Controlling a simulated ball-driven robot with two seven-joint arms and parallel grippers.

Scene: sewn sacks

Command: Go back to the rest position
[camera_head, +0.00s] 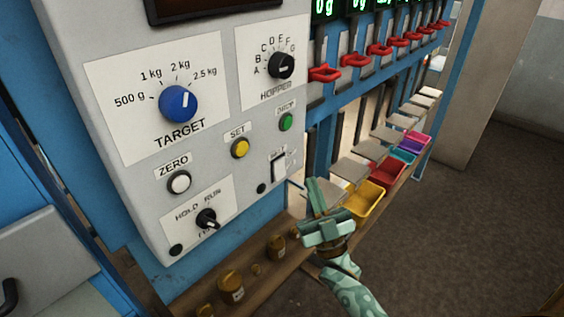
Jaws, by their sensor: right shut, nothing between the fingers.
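My right gripper (318,198) is pale green and stands in front of the lower right corner of the control panel (215,125). It is shut and empty, just right of a white rocker switch (278,168). I cannot tell whether it touches anything. My right arm comes in from the bottom of the view. My left gripper is not in view.
The panel carries a blue TARGET knob (178,104), a black HOPPER knob (281,66) and several buttons. Brass weights (231,286) stand on the wooden ledge below. Coloured bins, including a yellow one (364,203), line the right. Open floor (480,230) lies at right.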

